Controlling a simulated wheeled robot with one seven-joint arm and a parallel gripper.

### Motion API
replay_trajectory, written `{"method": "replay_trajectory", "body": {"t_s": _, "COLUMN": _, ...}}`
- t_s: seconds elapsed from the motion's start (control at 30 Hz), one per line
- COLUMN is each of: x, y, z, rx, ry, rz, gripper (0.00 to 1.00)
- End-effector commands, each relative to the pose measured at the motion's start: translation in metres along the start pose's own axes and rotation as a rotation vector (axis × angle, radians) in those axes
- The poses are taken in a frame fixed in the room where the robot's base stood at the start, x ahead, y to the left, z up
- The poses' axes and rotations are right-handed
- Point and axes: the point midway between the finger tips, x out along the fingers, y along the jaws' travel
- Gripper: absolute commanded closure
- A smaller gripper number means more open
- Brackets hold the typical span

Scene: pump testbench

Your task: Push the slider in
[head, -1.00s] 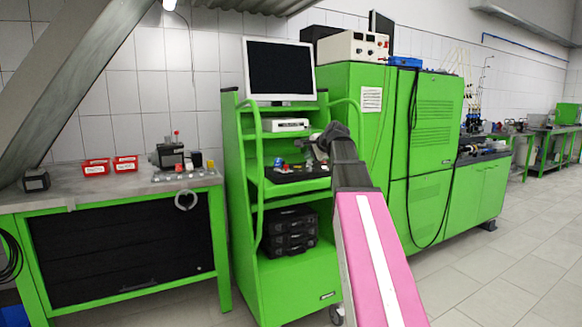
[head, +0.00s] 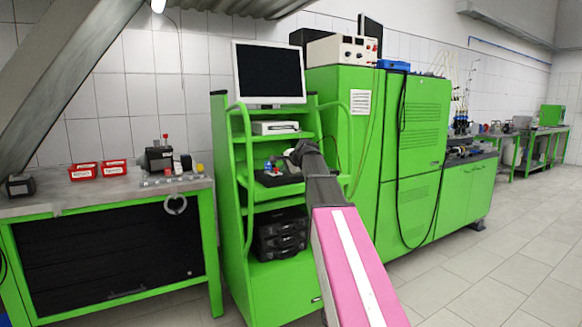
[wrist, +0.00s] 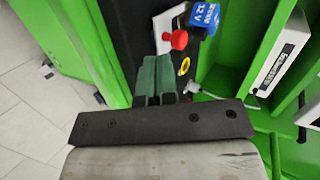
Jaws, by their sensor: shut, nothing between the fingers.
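No part is plainly marked as the slider. A black tray (head: 268,181) on the middle shelf of the green rack may be it; the same black surface shows in the wrist view (wrist: 127,38). On it are a red knob (wrist: 179,40) on a white plate, a blue 12 V box (wrist: 204,17) and a yellow ring (wrist: 184,66). My gripper (wrist: 155,68) is shut and empty, its dark green fingers over or at the tray close to the red knob. I cannot tell whether they touch anything. In the head view my arm hides the fingers and the tray's right part.
The green rack (head: 237,227) carries a monitor (head: 269,72) on top, a white device (head: 275,127) above the tray and black cases (head: 282,235) below. A workbench (head: 100,199) stands left, a tall green cabinet (head: 345,135) right. The floor at right is clear.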

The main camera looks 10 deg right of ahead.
Motion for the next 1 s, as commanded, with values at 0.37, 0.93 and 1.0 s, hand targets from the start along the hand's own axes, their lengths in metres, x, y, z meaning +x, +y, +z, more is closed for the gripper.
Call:
{"method": "replay_trajectory", "body": {"t_s": 0.37, "x": 0.024, "y": -0.014, "z": -0.001, "rx": -0.001, "ry": 0.001, "rz": 0.0, "gripper": 1.0}}
{"method": "replay_trajectory", "body": {"t_s": 0.93, "x": 0.053, "y": -0.035, "z": -0.007, "rx": -0.001, "ry": 0.0, "rz": 0.0, "gripper": 1.0}}
{"method": "replay_trajectory", "body": {"t_s": 1.0, "x": 0.056, "y": -0.037, "z": -0.007, "rx": -0.001, "ry": 0.001, "rz": 0.0, "gripper": 1.0}}
